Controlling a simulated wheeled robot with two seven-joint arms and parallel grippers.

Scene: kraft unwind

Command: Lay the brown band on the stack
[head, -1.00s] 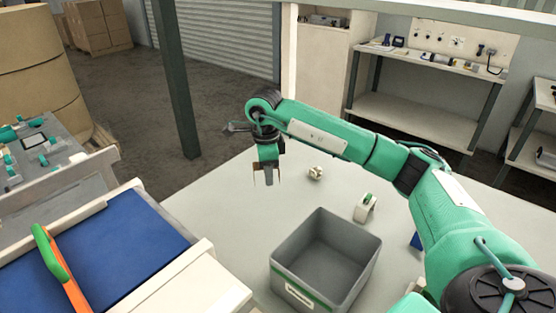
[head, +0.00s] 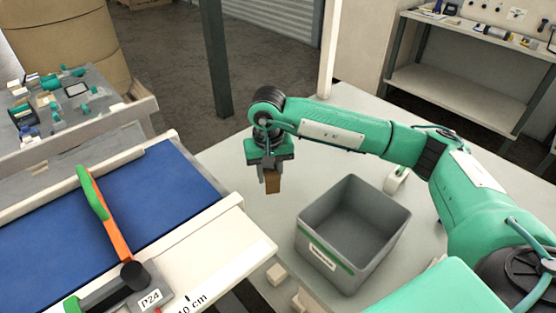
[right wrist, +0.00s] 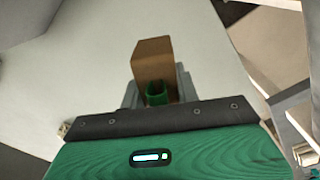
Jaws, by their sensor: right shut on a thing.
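I cannot make out a clear stack. My left gripper is out of view.
A grey open bin (head: 375,249) stands right of the gripper, with a white tape dispenser (head: 396,181) behind it. At left is a blue surface (head: 40,238) with a green and orange bar (head: 110,222) across it. A dark post (head: 214,60) rises behind the table.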

